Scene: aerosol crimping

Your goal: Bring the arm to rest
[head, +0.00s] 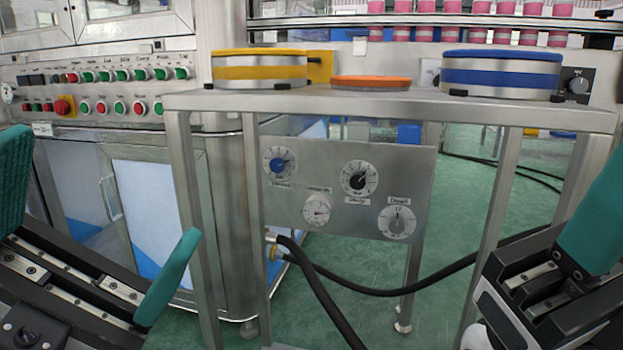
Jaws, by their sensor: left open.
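My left gripper (105,190) is at the lower left, with its two teal-padded fingers spread wide apart. Nothing shows between them, and they point up in front of the machine cabinet. My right gripper (595,225) is at the lower right edge. Only one teal finger pad and part of its black body show; the rest is cut off by the frame, so its opening cannot be told. Both grippers appear in front of and below the top of a steel table (390,104), apart from each other.
On the table stand a yellow-banded round fixture (260,72), a low orange disc (371,82) and a blue-banded fixture (500,75). A dial panel (340,200) hangs below. Black hoses (320,290) run from beneath it. A control panel (100,90) is at left.

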